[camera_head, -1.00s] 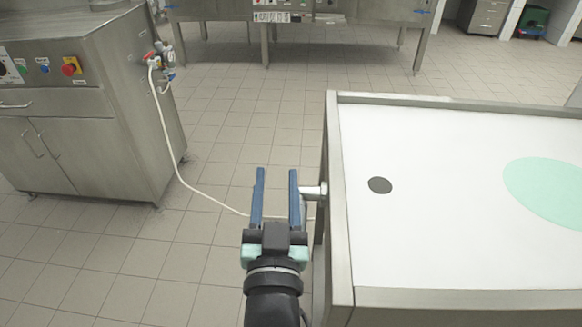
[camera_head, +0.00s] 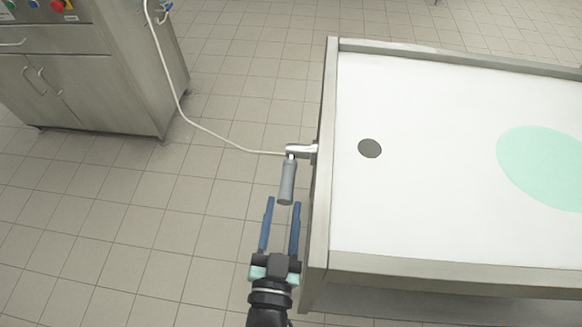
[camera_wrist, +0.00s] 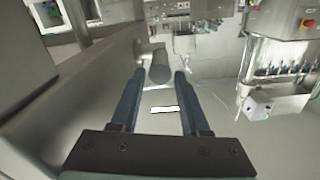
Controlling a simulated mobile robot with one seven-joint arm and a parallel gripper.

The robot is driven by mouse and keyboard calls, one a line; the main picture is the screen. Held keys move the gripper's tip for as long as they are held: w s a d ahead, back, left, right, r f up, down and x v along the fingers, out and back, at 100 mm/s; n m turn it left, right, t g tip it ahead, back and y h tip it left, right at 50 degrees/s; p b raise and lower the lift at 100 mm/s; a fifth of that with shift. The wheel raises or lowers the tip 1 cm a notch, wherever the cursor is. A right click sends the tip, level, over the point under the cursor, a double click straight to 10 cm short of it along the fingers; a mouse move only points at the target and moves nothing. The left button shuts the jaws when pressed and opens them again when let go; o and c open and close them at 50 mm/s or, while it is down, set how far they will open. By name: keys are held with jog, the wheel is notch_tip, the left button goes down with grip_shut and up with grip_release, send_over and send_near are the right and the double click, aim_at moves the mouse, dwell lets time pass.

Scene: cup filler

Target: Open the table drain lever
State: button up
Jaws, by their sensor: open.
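The table (camera_head: 425,262) has a white top inside a raised steel rim, with a dark round drain hole (camera_head: 370,148) near its left side. The drain lever (camera_head: 287,182) is a grey cylindrical handle on a metal pipe fitting outside the table's left side. Its handle points toward my gripper. My gripper (camera_head: 283,199) is open and empty, with its blue fingertips just short of the handle's near end. In the wrist view, the lever's handle (camera_wrist: 160,68) shows ahead, between and slightly beyond the fingertips (camera_wrist: 160,72).
The table's side wall runs close along the right of my gripper. A steel cabinet (camera_head: 95,85) with coloured buttons stands at the upper left, and a white hose (camera_head: 205,128) runs from it toward the fitting. The tiled floor on the left is clear.

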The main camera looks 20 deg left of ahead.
aim_at(289, 172)
jog(key=x, duration=0.9)
jog(key=shift+w, duration=0.1)
grip_shut()
jog(key=shift+f, duration=0.1)
dwell(1.1)
